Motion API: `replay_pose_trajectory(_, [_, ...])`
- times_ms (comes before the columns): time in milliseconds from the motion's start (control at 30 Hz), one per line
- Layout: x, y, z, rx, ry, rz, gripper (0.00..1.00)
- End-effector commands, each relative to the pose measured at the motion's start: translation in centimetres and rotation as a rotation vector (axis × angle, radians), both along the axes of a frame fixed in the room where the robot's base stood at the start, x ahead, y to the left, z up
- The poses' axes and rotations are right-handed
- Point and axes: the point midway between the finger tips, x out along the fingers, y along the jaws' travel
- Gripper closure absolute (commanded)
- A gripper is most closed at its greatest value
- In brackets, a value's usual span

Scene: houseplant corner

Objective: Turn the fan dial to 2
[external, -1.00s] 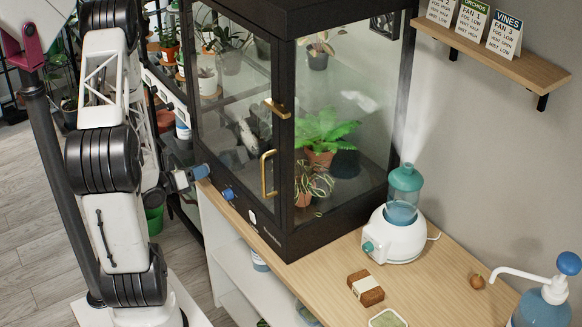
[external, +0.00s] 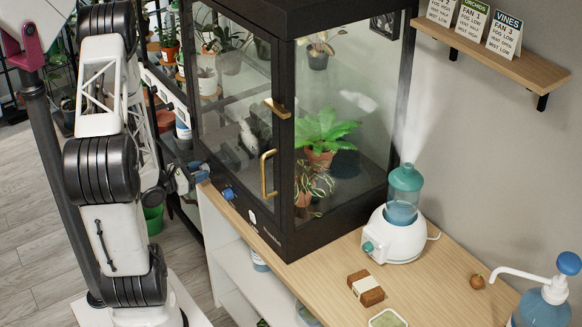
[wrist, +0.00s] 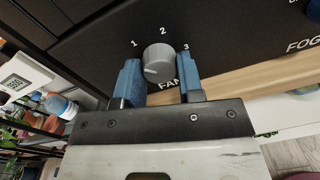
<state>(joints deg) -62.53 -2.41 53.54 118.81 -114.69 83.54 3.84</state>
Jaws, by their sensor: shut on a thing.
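The fan dial (wrist: 158,62) is a grey round knob on the black front panel of the glass cabinet, seen in the wrist view. The figures 1, 2 and 3 stand around it, with the FAN label partly hidden below. A pale pointer mark on its face points to the lower left, and I see no figure right at it. My gripper (wrist: 165,85) has one blue finger on each side of the dial and is shut on it. In the external view my gripper (external: 196,173) is at the cabinet's lower left front corner, and the dial is hidden there.
A blue knob (external: 228,193) and a white knob (external: 252,217) sit farther right on the panel. The brass door handle (external: 268,174) is above them. A white humidifier (external: 392,235) and a brown block (external: 366,288) stand on the wooden counter. Cards (external: 504,35) rest on the wall shelf.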

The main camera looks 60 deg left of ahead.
Motion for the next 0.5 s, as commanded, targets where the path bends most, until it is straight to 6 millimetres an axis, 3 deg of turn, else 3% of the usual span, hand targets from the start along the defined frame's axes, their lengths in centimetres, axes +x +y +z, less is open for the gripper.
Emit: replay_pose_trajectory(500, [-0.02,0.0,0.12,0.492,-0.001,0.0,0.89])
